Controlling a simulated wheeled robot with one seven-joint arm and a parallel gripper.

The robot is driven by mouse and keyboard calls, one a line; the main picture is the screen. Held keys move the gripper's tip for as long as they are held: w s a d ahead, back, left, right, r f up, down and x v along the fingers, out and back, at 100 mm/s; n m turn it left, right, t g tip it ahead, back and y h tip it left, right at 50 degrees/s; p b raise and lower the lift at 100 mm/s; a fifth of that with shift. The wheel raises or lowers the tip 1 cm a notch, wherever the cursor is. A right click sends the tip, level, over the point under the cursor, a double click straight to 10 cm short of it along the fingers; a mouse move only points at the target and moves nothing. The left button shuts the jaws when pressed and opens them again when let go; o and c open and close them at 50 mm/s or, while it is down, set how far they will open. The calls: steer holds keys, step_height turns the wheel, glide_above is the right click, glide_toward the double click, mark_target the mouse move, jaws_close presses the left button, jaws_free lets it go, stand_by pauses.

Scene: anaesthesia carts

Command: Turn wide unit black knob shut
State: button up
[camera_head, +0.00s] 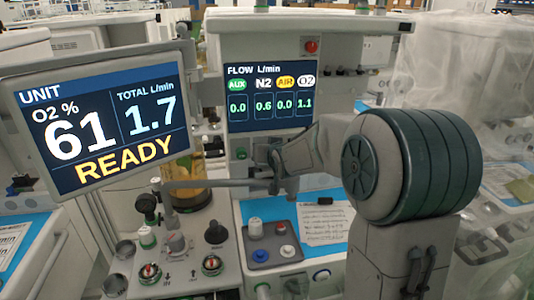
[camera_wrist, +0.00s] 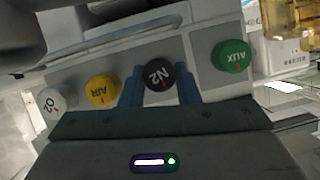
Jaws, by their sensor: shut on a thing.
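The black knob marked N2 (camera_wrist: 158,76) sits in a row of knobs in the wrist view. My gripper (camera_wrist: 160,90) has one blue-grey finger on each side of it and is shut on it. The red mark on the knob points up and slightly left. In the head view my gripper reaches the front of the machine below the flow display (camera_head: 268,96), and the black knob is hidden there. The display reads N2 0.6, O2 1.1, AUX 0.0 and AIR 0.0.
A green AUX knob (camera_wrist: 231,56) is close on the right of my gripper. A yellow AIR knob (camera_wrist: 102,90) and a white O2 knob (camera_wrist: 58,100) are on the left. A tilted monitor (camera_head: 104,121) reads total 1.7 and READY. A blue work surface (camera_head: 330,217) lies below.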

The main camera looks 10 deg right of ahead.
steer(key=shift+d+r+m+y+p, duration=0.15)
steer(key=shift+m+y+p, duration=0.45)
steer(key=shift+p, duration=1.15)
steer(key=shift+m+p, duration=0.4)
steer(key=shift+p, duration=0.4)
steer(key=shift+f, duration=0.2)
